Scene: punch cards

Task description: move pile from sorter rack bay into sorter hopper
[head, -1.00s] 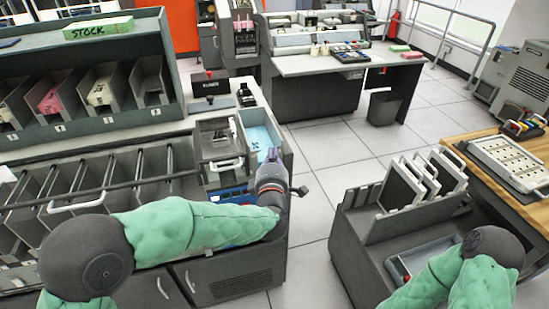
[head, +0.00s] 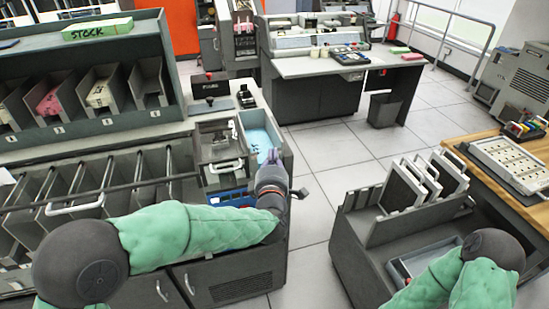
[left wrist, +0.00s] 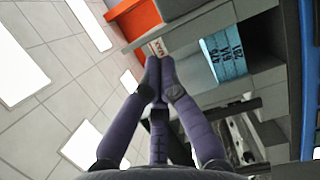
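The sorter rack (head: 110,124) at the upper left has several bays, with a pink pile (head: 50,100) and a cream pile (head: 100,94) in two of them. The right-hand bay (head: 152,98) shows no clear pile. A light-blue tray (head: 262,122) with dark markings inside sits at the sorter's right end; I cannot tell if it is the hopper. My left gripper (head: 273,158) is at its near end, fingers pointing away. In the left wrist view its purple fingers (left wrist: 160,78) meet at the tips, with no pile seen between them. A blue block with dark writing (left wrist: 225,55) lies beyond. My right gripper is out of view.
A row of sorter pockets (head: 100,165) with rods lies left of my left gripper. A grey cart (head: 385,228) with upright panels stands at the right. Tiled floor (head: 320,185) between them is clear.

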